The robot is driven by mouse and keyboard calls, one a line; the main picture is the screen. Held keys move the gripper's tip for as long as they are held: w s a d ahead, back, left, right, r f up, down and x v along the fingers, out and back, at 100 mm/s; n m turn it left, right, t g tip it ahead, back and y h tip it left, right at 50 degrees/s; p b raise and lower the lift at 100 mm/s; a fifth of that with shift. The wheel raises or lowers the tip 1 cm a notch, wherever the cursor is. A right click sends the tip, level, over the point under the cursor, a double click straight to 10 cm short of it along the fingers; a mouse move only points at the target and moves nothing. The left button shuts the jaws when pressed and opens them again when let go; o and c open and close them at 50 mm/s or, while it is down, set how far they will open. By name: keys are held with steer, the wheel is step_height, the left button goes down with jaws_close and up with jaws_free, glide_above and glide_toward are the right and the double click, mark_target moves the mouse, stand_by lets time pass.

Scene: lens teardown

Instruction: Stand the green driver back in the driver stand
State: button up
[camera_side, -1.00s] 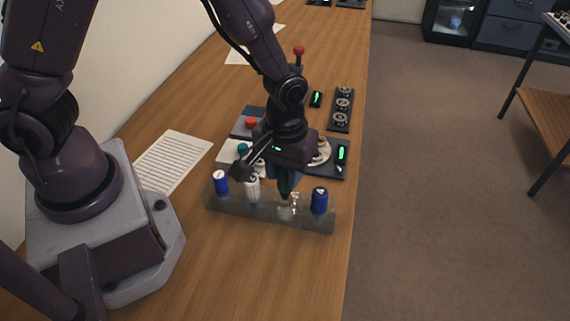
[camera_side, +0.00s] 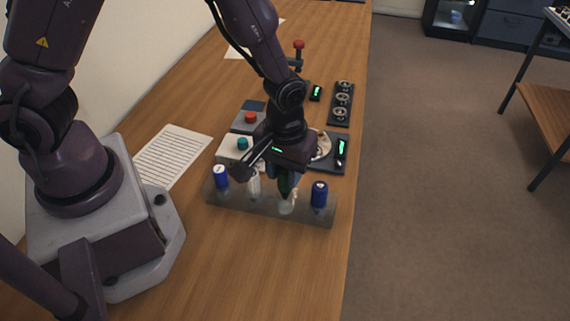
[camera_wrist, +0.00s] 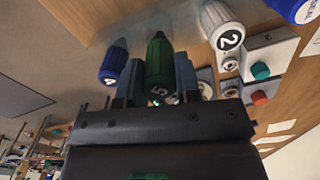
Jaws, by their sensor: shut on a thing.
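The green driver (camera_wrist: 160,62) is held between the two fingers of my gripper (camera_wrist: 159,80), which is shut on it. In the side view my gripper (camera_side: 284,184) is over the driver stand (camera_side: 237,206), a translucent grey block, and the green driver (camera_side: 285,188) looks upright. Its lower end is at the stand, by a pale clear spot between the white driver and the right blue driver. I cannot tell how deep it sits. The white driver (camera_side: 254,184), left blue driver (camera_side: 220,176) and right blue driver (camera_side: 319,194) stand in the stand.
Behind the stand are a box with a teal button (camera_side: 242,143), a box with a red button (camera_side: 250,117) and a dark tray with a green display (camera_side: 341,149). A paper sheet (camera_side: 172,157) lies left. The table in front of the stand is clear.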

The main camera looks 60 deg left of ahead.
steer(key=shift+f, duration=1.25)
steer(key=shift+f, duration=0.45)
stand_by(0.4)
steer(key=o, duration=1.4)
steer(key=shift+o, duration=0.2)
steer(key=shift+r, duration=0.1)
steer(key=shift+r, duration=3.45)
